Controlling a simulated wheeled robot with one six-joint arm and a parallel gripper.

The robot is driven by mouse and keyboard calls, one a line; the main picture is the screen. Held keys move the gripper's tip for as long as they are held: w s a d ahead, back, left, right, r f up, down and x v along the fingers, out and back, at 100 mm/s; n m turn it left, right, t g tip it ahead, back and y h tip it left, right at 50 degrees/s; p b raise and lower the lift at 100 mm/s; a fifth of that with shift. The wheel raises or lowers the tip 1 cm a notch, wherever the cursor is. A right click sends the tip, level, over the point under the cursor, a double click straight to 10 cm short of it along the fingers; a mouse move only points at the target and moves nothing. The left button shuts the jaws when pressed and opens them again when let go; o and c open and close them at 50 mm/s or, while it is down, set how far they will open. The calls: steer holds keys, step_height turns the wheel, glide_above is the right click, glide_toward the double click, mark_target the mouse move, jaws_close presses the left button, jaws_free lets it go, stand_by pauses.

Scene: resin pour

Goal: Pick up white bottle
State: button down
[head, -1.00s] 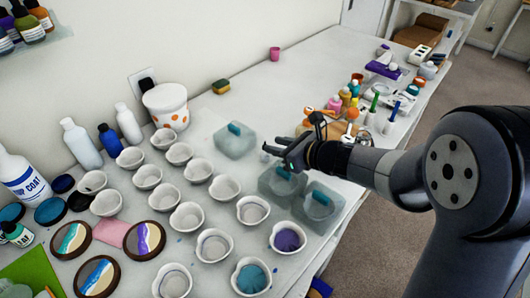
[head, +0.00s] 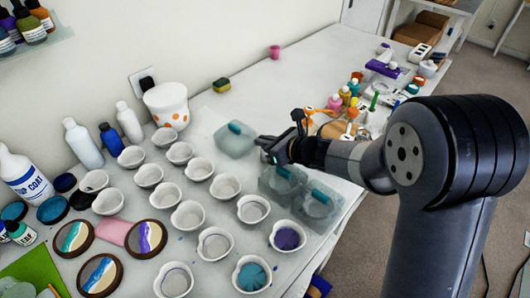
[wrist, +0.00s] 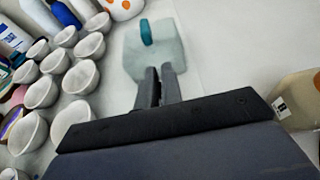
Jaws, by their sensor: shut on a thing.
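White bottles stand upright by the wall at left in the head view: a tall one (head: 82,143), a slimmer one (head: 128,122) and a large one with a blue COAT label (head: 28,180). Bottles also show at the upper left of the wrist view, cut by its edge. My gripper (head: 266,148) is over the table, well to the right of the bottles. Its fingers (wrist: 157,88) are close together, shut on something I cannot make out. They point at the near edge of a frosted container with a teal handle (wrist: 165,52); whether they touch it is unclear.
Rows of white cups (head: 187,214) fill the table between the bottles and my gripper. A blue bottle (head: 111,140) stands between two white ones. A white pot with orange spots (head: 166,104) is behind. Two more frosted containers (head: 318,205) sit close below my gripper.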

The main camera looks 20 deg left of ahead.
stand_by(0.4)
step_height(320, 180, up, 10)
steer(key=shift+p, duration=0.8)
step_height(320, 180, up, 5)
steer(key=p, duration=0.4)
steer(key=shift+d, duration=0.15)
